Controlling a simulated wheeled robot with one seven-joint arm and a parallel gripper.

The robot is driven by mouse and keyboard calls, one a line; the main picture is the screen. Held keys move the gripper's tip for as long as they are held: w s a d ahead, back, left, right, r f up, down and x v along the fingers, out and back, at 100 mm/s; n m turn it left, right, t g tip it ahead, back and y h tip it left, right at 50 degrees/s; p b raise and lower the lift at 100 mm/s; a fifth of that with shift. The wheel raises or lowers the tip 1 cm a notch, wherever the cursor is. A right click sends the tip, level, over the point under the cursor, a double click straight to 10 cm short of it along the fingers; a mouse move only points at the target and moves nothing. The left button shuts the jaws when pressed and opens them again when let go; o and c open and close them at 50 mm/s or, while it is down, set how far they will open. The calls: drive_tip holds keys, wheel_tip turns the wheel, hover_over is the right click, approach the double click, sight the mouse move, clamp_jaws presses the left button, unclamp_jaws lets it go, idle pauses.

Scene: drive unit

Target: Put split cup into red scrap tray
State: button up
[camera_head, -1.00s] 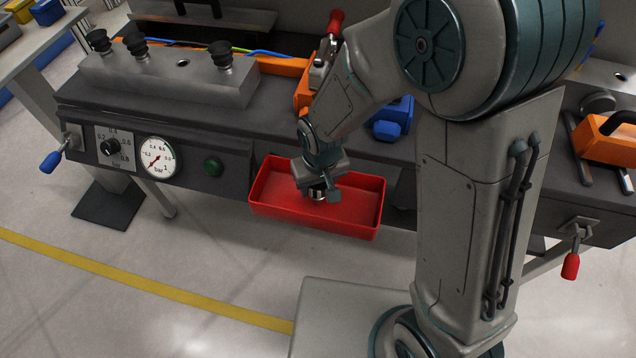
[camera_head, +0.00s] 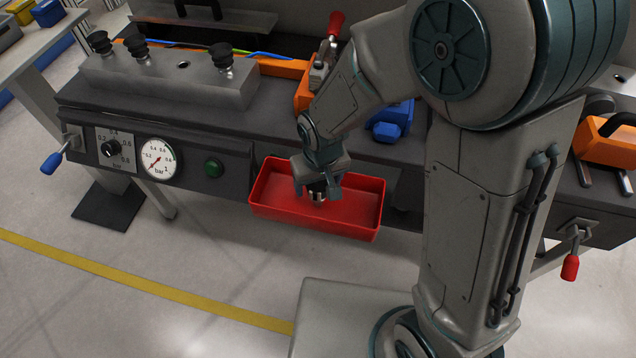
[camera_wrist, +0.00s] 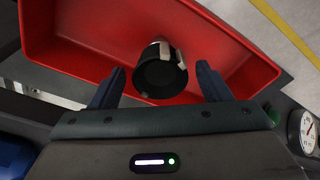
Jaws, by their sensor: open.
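The red scrap tray (camera_head: 345,222) hangs at the front of the bench in the head view, and fills much of the wrist view (camera_wrist: 85,75). My gripper (camera_head: 317,194) is over the tray. In the wrist view its two fingers (camera_wrist: 160,85) stand apart. The split cup, a black suction cup with a pale metal fitting, shows in the wrist view (camera_wrist: 158,76) between and just beyond the fingertips, with visible gaps on both sides. It is within the tray's outline. I cannot tell whether it rests on the tray floor. In the head view the gripper mostly hides it.
A grey block with several black suction cups (camera_head: 222,54) stands on the bench at left. A pressure gauge (camera_head: 158,158) and green button (camera_head: 213,168) are on the bench front. A blue part (camera_head: 388,128) lies behind the tray. The floor in front is clear.

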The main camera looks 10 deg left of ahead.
wheel_tip(320, 180, up, 10)
drive_tip(key=s+p, duration=0.1)
drive_tip(key=s+d+r+m, duration=0.2)
drive_tip(key=d, duration=0.5)
drive_tip(key=s+d+r+m, duration=0.2)
drive_tip(key=d+r, duration=0.1)
drive_tip(key=d, duration=0.4)
drive_tip(key=s+d+r+m+t, duration=0.1)
drive_tip(key=s+d+r, duration=0.1)
drive_tip(key=d, duration=0.6)
drive_tip(key=shift+s+r+m, duration=0.2)
drive_tip(key=shift+r+m, duration=0.15)
drive_tip(key=shift+m, duration=0.05)
